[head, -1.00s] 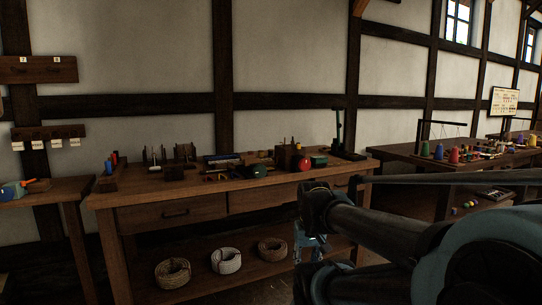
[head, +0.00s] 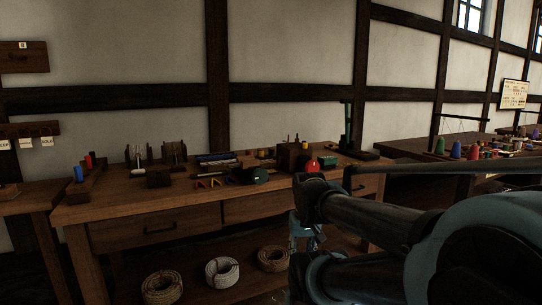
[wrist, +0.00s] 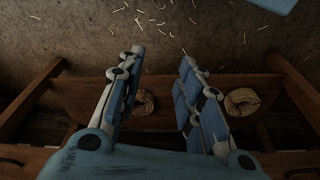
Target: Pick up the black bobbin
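I cannot make out a black bobbin for certain. Small dark items stand among the tools on the near wooden workbench (head: 120,212), too small and dim to tell apart. Coloured cones (head: 456,150) stand on the right-hand table, and no black one is clear among them. My gripper (wrist: 162,58) is open and empty in the wrist view, its blue-padded fingers spread apart above the floor. In the head view it hangs low in front of the bench, partly hidden by my arm.
Rope coils, including a pale one (head: 222,271), lie on the bench's lower shelf. Another table (head: 25,198) stands at the left. Pale scraps litter the floor (wrist: 85,35).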

